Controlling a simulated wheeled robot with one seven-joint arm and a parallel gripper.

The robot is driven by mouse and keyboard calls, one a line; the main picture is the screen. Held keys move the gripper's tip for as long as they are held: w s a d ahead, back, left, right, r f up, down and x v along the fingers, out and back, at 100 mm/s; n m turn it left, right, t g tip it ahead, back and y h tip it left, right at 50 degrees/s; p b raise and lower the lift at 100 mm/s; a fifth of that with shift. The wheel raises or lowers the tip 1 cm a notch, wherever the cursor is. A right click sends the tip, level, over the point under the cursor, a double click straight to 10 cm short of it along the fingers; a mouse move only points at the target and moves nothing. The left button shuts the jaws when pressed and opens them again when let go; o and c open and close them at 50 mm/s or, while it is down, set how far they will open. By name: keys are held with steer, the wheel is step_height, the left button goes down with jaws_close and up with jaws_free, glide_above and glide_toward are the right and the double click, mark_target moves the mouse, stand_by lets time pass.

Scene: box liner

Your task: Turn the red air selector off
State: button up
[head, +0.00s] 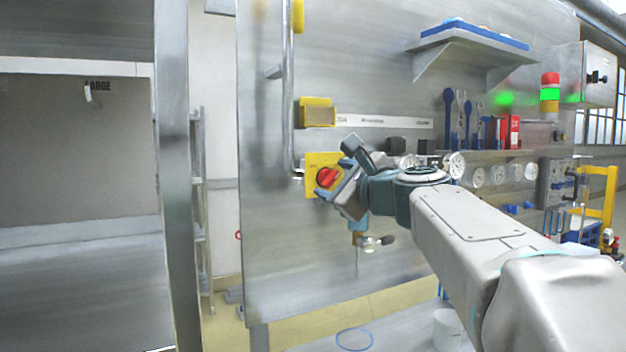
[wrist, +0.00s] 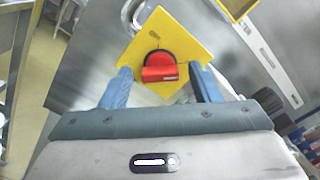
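The red air selector (head: 328,177) is a red rotary knob on a yellow square plate (head: 312,160), mounted on the upright metal panel. In the head view its handle sits at a slant. In the wrist view the red knob (wrist: 159,69) shows with its bar facing me, on the yellow plate (wrist: 183,35). My gripper (wrist: 163,80) is open, with one blue finger on each side of the knob's bar. The fingertips look close to the knob; I cannot tell if they touch it. In the head view my gripper (head: 330,190) partly covers the plate's lower right.
A vertical metal pipe (head: 288,90) runs down just left of the plate. A yellow box (head: 317,112) is fixed above it. A valve with a lever (head: 375,242) hangs below my gripper. Gauges (head: 497,175) and a shelf (head: 470,40) are to the right.

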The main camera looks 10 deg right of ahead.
steer(key=c, duration=0.8)
steer(key=shift+b, duration=0.3)
steer(key=n+b, duration=0.1)
steer(key=n, duration=0.1)
steer(key=n+b, duration=0.1)
steer(key=b, duration=0.1)
steer(key=shift+f+n, duration=0.2)
steer(key=shift+n, duration=0.2)
steer(key=n+b, duration=0.4)
steer(key=n, duration=0.1)
steer(key=shift+a+f+b, duration=0.1)
steer(key=shift+b, duration=0.25)
steer(key=n+b, duration=0.3)
steer(key=n, duration=0.2)
steer(key=shift+n+b, duration=1.15)
steer(key=shift+n, duration=0.85)
